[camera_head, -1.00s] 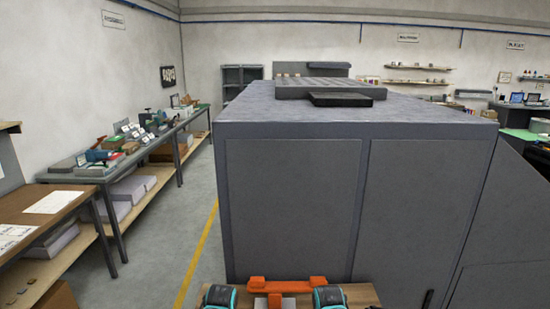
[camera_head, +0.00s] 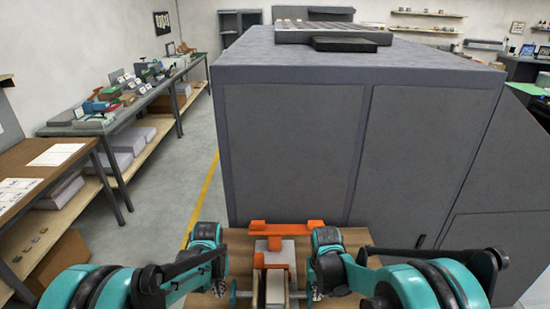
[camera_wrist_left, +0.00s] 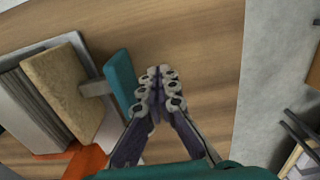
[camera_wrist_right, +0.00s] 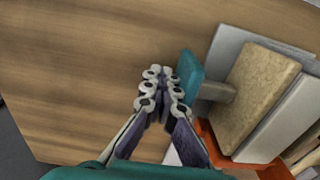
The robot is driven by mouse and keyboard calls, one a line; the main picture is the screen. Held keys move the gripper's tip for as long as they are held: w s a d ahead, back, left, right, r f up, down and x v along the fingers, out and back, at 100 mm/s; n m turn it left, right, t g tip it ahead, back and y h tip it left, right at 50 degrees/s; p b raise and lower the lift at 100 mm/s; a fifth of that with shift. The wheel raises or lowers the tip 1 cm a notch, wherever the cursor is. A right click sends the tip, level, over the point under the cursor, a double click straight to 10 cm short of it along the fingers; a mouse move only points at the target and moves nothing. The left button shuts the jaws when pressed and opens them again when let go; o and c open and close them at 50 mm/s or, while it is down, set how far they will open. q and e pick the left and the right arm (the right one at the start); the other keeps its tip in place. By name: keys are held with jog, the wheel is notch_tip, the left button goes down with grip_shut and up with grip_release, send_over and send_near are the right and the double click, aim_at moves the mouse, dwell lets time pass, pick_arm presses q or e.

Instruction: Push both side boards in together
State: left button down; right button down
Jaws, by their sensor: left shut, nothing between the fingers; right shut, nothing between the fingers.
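A press-like jig with an orange crossbar (camera_head: 286,227) stands on a wooden top, between my two grippers. In the left wrist view, one tan side board (camera_wrist_left: 60,88) has a grey rod leading to a teal pad (camera_wrist_left: 121,80). In the right wrist view, the other tan side board (camera_wrist_right: 258,88) has a like rod and teal pad (camera_wrist_right: 188,78). My left gripper (camera_wrist_left: 160,78) is shut and empty, close beside the outer face of its pad. My right gripper (camera_wrist_right: 160,78) is shut and empty, close beside its pad. I cannot tell whether either touches.
A large grey cabinet (camera_head: 290,150) stands right behind the wooden top (camera_head: 350,240). A bench with small items (camera_head: 125,105) and a brown table (camera_head: 30,175) stand at the left. The wood outside both grippers is bare.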

pick_arm(q)
jog(key=shift+a+r, duration=0.2)
jog(key=shift+a, duration=0.25)
pick_arm(e)
jog(key=shift+d+r, duration=0.35)
jog(key=shift+d, duration=0.5)
jog(key=shift+d+r, duration=0.3)
jog(key=shift+d, duration=0.5)
jog(key=shift+d+r, duration=0.35)
jog(key=shift+d, duration=0.5)
